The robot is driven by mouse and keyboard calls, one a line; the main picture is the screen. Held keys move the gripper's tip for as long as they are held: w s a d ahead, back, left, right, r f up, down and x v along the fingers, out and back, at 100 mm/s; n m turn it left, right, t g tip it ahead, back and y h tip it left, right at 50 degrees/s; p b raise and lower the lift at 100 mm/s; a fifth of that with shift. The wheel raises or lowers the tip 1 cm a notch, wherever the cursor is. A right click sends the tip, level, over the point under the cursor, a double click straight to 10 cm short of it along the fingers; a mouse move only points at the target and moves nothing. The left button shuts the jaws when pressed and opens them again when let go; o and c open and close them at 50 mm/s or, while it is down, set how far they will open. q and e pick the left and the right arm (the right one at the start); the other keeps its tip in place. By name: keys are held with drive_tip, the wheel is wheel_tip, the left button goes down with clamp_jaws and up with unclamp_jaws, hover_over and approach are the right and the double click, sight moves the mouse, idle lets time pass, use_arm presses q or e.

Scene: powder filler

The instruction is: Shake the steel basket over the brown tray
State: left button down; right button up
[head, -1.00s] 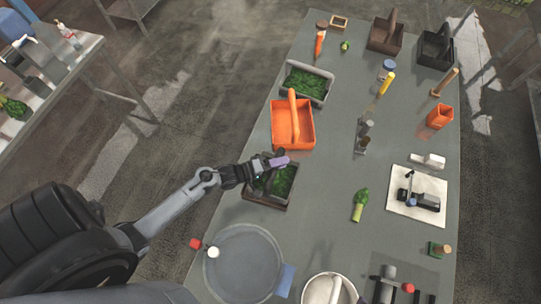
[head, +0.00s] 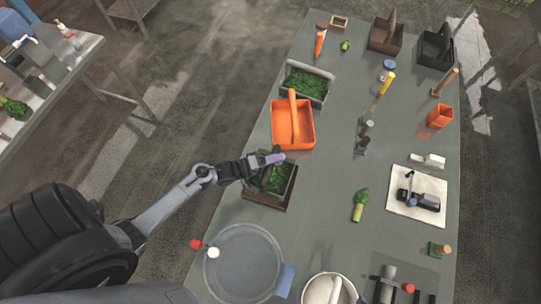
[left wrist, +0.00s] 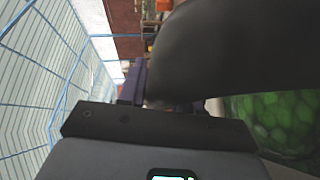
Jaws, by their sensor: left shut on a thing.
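The steel basket (head: 283,178), with green contents, is at the near left of the table in the head view. The brown tray (head: 270,204) shows under and around it; I cannot tell the gap between them. My left gripper (head: 274,157), with purple fingers, is shut on the basket's upper part, apparently its handle. In the left wrist view a big dark curved piece (left wrist: 235,50), likely the handle, fills the upper right. Green rounded contents (left wrist: 280,115) show below it. The tray's inside is mostly hidden. My right gripper is not in view.
An orange basket (head: 305,133) stands just behind, and another green-filled basket (head: 321,88) beyond it. A large round clear lid or dish (head: 243,262) lies in front. A green vegetable (head: 360,205) lies to the right, with bare table between.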

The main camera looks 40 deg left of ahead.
use_arm(q)
drive_tip(key=shift+r, duration=0.1)
drive_tip(key=a, duration=0.4)
drive_tip(key=d, duration=0.8)
drive_tip(key=shift+a, duration=2.05)
drive_tip(key=shift+d, duration=0.1)
